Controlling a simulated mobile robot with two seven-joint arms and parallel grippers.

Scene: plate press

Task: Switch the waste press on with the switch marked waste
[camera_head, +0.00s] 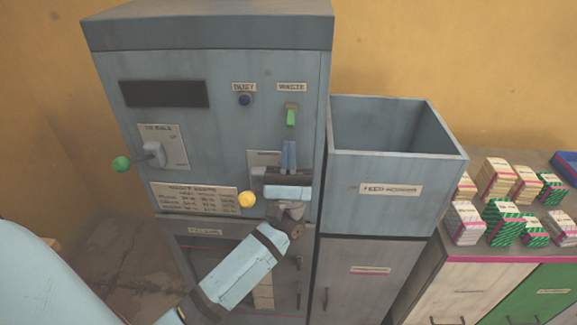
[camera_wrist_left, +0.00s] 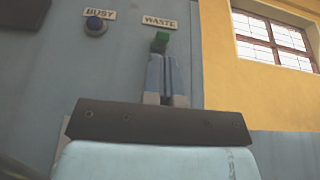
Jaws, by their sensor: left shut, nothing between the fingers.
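The grey press cabinet (camera_head: 220,75) carries a WASTE label (camera_head: 292,87), which the left wrist view also shows (camera_wrist_left: 159,22). Below the label is the waste switch (camera_head: 291,117), a green lever on a small brown plate; the green part sits at the plate's lower portion. The switch also shows in the left wrist view (camera_wrist_left: 162,38), just beyond the fingertips. My left gripper (camera_head: 289,146) is shut and empty, its fingers pointing up just below the switch. In the left wrist view the fingers (camera_wrist_left: 168,58) overlap the switch's lower part; I cannot tell whether they touch it. My right gripper is not in view.
A blue BUSY button or lamp (camera_head: 245,100) is left of the switch. A green-knobbed lever (camera_head: 121,164) and a yellow knob (camera_head: 247,200) stick out from the cabinet. An open feed hopper (camera_head: 390,190) stands at right, beside a counter with several stacked bundles (camera_head: 497,178).

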